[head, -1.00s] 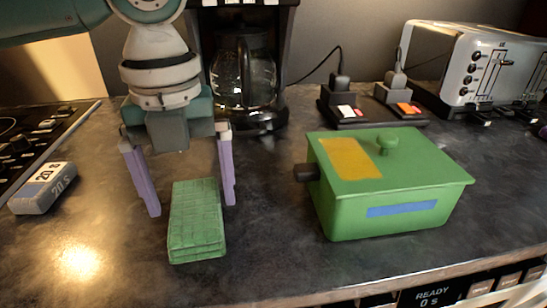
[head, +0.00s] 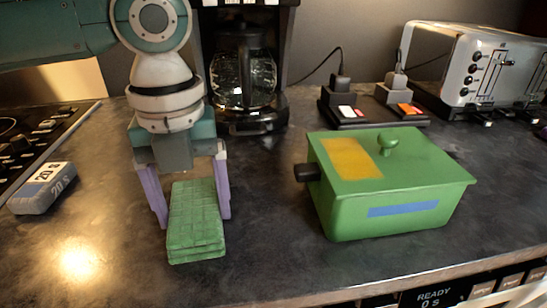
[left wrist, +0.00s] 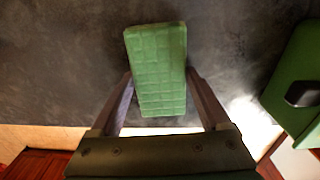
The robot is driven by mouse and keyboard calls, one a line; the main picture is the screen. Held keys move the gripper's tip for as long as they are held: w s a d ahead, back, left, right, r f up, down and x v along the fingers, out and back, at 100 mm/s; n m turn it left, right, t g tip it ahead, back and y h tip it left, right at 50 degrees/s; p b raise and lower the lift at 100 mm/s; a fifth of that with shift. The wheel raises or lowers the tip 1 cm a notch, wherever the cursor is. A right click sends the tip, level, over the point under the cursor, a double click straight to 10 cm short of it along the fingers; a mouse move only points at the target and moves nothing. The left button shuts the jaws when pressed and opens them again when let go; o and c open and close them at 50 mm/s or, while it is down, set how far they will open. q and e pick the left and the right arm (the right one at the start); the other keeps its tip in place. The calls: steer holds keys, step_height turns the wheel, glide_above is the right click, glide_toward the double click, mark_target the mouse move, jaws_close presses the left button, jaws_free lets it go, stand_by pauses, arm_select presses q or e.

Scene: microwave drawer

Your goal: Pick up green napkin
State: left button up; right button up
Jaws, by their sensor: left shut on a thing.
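The green napkin (head: 196,222) is a folded, block-like stack lying on the dark counter at the left of the head view. My left gripper (head: 192,218) has come down from above, with its two purple fingers on either side of the napkin, shut on it. In the left wrist view the napkin (left wrist: 158,68) lies between the two fingers (left wrist: 160,80). The near end of the napkin sticks out past the fingers in the head view. My right gripper is in neither view.
A green lidded box (head: 388,185) with a dark side handle stands to the right on the counter. A grey-blue block (head: 43,189) marked "20 s" lies at the left. A coffee maker (head: 243,75) and a toaster (head: 490,65) stand at the back. Bare counter lies between napkin and box.

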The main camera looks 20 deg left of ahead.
mark_target(193, 207)
arm_select(q)
steer(key=shift+c, duration=0.6)
step_height(193, 207, up, 20)
steer(key=p, duration=0.3)
